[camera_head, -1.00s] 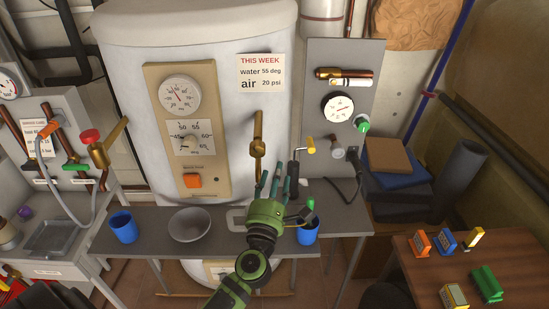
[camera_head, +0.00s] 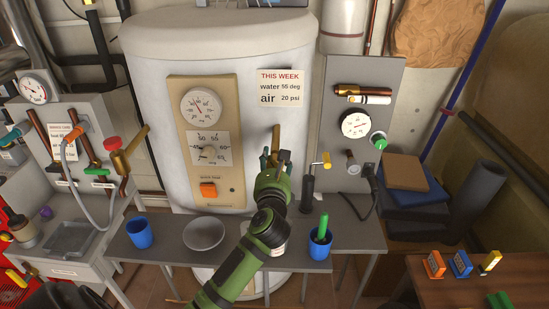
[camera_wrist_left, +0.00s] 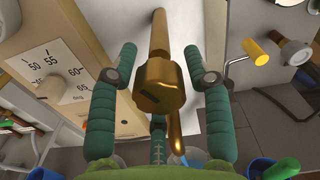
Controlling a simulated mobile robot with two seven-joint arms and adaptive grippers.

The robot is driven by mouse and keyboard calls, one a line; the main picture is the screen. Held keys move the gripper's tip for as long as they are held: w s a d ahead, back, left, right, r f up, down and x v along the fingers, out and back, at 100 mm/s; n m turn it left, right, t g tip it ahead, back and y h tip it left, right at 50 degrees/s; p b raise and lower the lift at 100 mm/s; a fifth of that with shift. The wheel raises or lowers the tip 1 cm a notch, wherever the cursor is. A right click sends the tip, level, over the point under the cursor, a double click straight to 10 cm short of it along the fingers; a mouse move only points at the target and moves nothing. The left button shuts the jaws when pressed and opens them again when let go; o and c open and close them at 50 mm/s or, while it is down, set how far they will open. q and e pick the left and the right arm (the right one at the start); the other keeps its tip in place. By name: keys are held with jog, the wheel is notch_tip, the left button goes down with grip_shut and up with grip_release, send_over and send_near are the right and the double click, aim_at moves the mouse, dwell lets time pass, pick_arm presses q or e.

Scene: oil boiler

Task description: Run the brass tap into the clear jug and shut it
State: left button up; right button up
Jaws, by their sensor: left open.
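The brass tap (camera_head: 276,136) sticks out from the front of the white boiler, below the paper note. My left gripper (camera_head: 273,160) is open at the tap, with its green arm below. In the left wrist view the tap (camera_wrist_left: 158,85) lies between the spread teal fingers (camera_wrist_left: 162,70), with gaps visible on both sides. My right gripper is not in view.
The grey bench holds a blue cup (camera_head: 139,233), a grey bowl (camera_head: 203,233) and a blue cup with a green-handled item (camera_head: 320,243). A yellow-ended lever (camera_head: 326,160) projects right of the tap. The boiler panel (camera_head: 232,120) is to the left.

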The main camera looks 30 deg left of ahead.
pick_arm(q)
jog(key=shift+w+a, duration=0.1)
jog(key=shift+w, duration=0.05)
jog(key=shift+c, duration=0.4)
jog(key=c, duration=0.8)
jog(key=m+p, duration=0.4)
jog(key=p, duration=0.1)
jog(key=shift+r, duration=0.2)
jog(key=shift+f+m+p, duration=0.2)
jog(key=shift+m+p, duration=0.4)
jog(key=shift+m, duration=0.2)
jog(key=shift+f, duration=0.1)
jog(key=o, duration=0.9)
